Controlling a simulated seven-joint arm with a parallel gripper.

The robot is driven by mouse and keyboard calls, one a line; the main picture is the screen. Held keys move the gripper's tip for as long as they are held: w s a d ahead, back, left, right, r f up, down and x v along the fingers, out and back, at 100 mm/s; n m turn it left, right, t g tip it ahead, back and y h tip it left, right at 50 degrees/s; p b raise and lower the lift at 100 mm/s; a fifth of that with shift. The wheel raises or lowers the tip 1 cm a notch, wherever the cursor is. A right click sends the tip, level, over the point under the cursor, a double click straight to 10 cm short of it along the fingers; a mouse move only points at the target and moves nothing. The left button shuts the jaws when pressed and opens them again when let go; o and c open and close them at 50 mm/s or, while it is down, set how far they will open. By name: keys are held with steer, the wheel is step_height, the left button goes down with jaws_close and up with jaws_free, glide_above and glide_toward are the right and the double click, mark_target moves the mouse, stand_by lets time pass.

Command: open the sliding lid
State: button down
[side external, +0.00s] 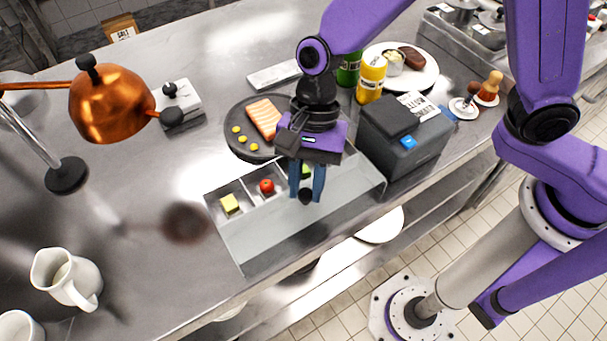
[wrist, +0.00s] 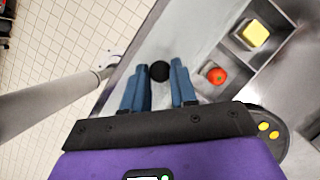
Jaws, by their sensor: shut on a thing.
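The sliding lid (side external: 275,220) is a flat, grey, see-through panel on the front part of a shallow metal bin (side external: 214,212). Its round black knob (side external: 306,196) sits between my fingertips, and the knob also shows in the wrist view (wrist: 160,71). My gripper (side external: 306,190) points down and is shut on the knob, with one blue finger on each side. Behind the lid, a row of compartments is uncovered. They hold a yellow block (side external: 230,203), a red tomato (side external: 267,186) and a green thing partly hidden by my gripper.
A dark round plate (side external: 237,143) with salmon and yellow dots is behind the bin. A grey machine (side external: 420,150) stands close on the right. A copper lamp (side external: 110,103) and a white jug (side external: 65,275) are at left. The counter's front edge is near the lid.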

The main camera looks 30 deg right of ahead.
steer(key=c, duration=0.9)
jaws_free()
steer(key=v, duration=1.7)
steer(key=shift+r, duration=0.25)
steer(key=shift+d, duration=0.15)
steer(key=s+d+f+n+t+h, duration=0.1)
steer(key=s+d+f+n, duration=0.1)
steer(key=s+d+n, duration=0.3)
steer(key=s+d+f+n+t+h, duration=0.1)
steer(key=s+d+f+n, duration=0.2)
steer(key=d+n, duration=0.6)
steer(key=s+d+f+n+t, duration=0.1)
steer(key=s+d+f+n, duration=0.2)
steer(key=s+d+n, duration=0.4)
steer(key=d, duration=0.3)
steer(key=shift+s+d+n+h, duration=0.15)
steer(key=shift+d+n+h, duration=0.15)
steer(key=shift+d+h, duration=0.1)
